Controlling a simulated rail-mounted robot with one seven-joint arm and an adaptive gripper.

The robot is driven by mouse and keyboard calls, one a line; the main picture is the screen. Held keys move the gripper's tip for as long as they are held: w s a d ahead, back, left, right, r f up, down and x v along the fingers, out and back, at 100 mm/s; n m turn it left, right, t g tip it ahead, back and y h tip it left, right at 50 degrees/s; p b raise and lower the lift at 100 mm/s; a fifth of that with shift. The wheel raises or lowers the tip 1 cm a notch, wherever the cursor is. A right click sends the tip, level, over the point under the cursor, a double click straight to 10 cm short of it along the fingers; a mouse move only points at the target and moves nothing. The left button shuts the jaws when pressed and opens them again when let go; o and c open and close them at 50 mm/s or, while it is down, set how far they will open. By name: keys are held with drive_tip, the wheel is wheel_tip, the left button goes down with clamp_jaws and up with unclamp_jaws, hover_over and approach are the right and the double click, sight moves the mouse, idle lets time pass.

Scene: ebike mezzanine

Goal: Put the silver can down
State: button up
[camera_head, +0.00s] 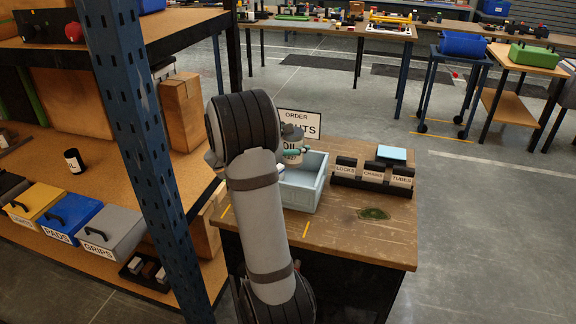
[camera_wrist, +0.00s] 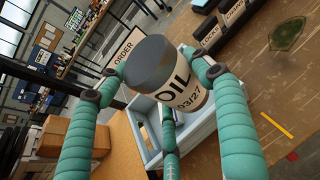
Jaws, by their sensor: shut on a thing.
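The silver can (camera_wrist: 162,62) has a grey top and a cream label reading "OIL". My gripper (camera_wrist: 158,82) has teal fingers closed around it, one on each side, with a third finger below. In the head view the can (camera_head: 292,138) shows just beside my arm, held over the back of a pale blue bin (camera_head: 306,192). The bin stands on a wooden table (camera_head: 330,235); it also shows below the can in the wrist view (camera_wrist: 204,128). My arm hides the bin's left part and most of my gripper.
An order sign (camera_head: 300,122) stands behind the bin. A black rack (camera_head: 372,184) with labelled boxes is to the right, a teal item (camera_head: 392,153) on top. A dark green patch (camera_head: 373,213) lies on the table. A blue shelf post (camera_head: 130,130) rises at left. The table's front right is clear.

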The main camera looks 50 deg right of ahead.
drive_tip(key=w+d+f+p, duration=0.2)
drive_tip(key=w+d+f, duration=0.1)
drive_tip(key=d+f, duration=0.5)
drive_tip(key=shift+w+d+f, duration=0.15)
drive_tip(key=shift+w+f, duration=0.15)
drive_tip(key=shift+f, duration=0.35)
drive_tip(key=shift+f, duration=0.1)
drive_tip(key=shift+f+b, duration=0.3)
drive_tip(key=shift+b, duration=0.15)
drive_tip(key=shift+f+b, duration=0.25)
drive_tip(key=shift+b, duration=0.15)
drive_tip(key=o, duration=1.4)
